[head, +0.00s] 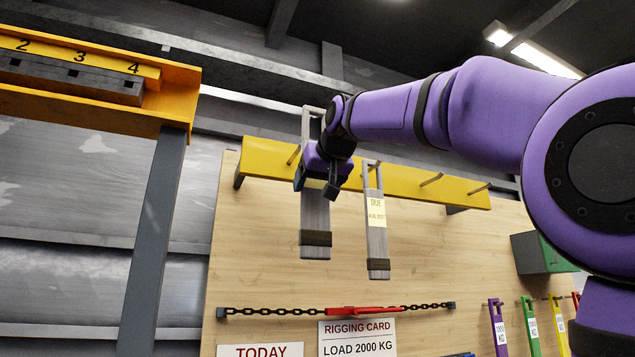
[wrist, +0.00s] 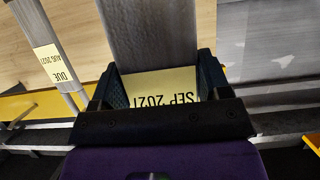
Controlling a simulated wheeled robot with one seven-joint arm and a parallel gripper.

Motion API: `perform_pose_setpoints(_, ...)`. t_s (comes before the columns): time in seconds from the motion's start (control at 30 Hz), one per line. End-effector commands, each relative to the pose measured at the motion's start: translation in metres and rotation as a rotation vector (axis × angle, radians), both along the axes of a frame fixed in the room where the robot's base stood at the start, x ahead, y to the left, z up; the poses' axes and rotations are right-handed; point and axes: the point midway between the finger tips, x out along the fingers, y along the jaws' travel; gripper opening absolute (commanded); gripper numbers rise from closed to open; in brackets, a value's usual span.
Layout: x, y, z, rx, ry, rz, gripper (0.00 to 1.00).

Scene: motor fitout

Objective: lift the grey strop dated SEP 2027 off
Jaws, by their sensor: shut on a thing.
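The grey strop (head: 315,220) hangs upright in the head view, with its top loop standing above the yellow rail. My gripper (head: 322,185) is shut on its upper part, over the yellow tag. In the wrist view the strop (wrist: 152,35) runs between the two jaws of my gripper (wrist: 160,90). Its yellow tag (wrist: 160,85) reads SEP and a year, upside down, with its lower edge hidden by my gripper. The strop's lower end has a dark band. I cannot tell whether its loop is clear of the peg.
A second grey strop (head: 377,245), tagged DUE AUG 2027, hangs close to the right. The yellow rail (head: 265,158) has several pegs, with bare ones at right. A chain with a red turnbuckle (head: 365,310) runs below. An orange numbered frame (head: 90,108) stands left; coloured strops (head: 530,325) hang lower right.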

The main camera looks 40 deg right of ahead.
Motion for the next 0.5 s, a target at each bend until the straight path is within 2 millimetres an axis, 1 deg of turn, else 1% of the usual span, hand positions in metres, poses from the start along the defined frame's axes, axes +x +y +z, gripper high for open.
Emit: perform_pose_setpoints(0.5,0.021,-0.006,-0.003,-0.001,-0.001,0.0,0.33)
